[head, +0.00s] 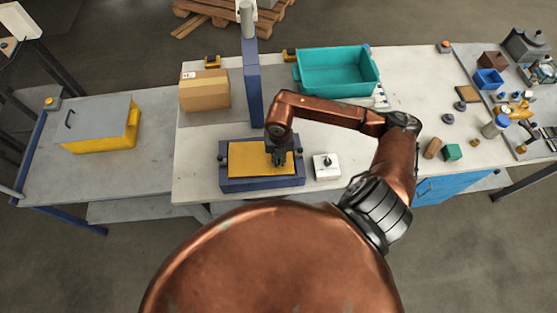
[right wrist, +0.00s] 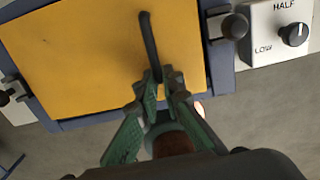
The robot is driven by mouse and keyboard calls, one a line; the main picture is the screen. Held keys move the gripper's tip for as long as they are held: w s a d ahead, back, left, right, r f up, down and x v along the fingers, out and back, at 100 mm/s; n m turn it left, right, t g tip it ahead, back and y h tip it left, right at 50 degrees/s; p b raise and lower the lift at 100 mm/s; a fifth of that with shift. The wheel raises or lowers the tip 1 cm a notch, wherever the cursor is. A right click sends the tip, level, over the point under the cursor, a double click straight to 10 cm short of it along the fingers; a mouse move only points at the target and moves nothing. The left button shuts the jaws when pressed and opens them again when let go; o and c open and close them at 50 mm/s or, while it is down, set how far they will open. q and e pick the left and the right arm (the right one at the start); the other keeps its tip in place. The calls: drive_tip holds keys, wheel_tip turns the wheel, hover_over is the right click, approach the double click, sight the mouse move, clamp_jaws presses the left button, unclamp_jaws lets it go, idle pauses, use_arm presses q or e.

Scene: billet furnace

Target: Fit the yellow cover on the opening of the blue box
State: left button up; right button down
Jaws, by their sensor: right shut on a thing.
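The yellow cover (head: 245,164) lies flat over the opening of the blue box (head: 262,184) on the middle table. It fills most of the top in the head view, and the blue rim shows around it. In the right wrist view the cover (right wrist: 80,60) has a dark bar handle (right wrist: 149,42), and the blue rim (right wrist: 222,68) runs along its right side. My right gripper (head: 279,158) is above the cover's right part, with its fingers (right wrist: 160,82) shut on the handle's near end. I cannot tell whether the cover sits fully down. My left gripper is out of view.
A white switch box (head: 327,168) with a knob stands close right of the blue box. A blue post (head: 253,85), a cardboard box (head: 205,90) and a teal bin (head: 337,73) stand behind. A grey-lidded yellow box (head: 100,125) is on the left table.

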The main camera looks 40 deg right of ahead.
drive_tip(key=c, duration=2)
unclamp_jaws()
drive_tip(key=shift+s, duration=0.1)
drive_tip(key=shift+r+p, duration=2.05)
drive_tip(key=shift+r, duration=1.5)
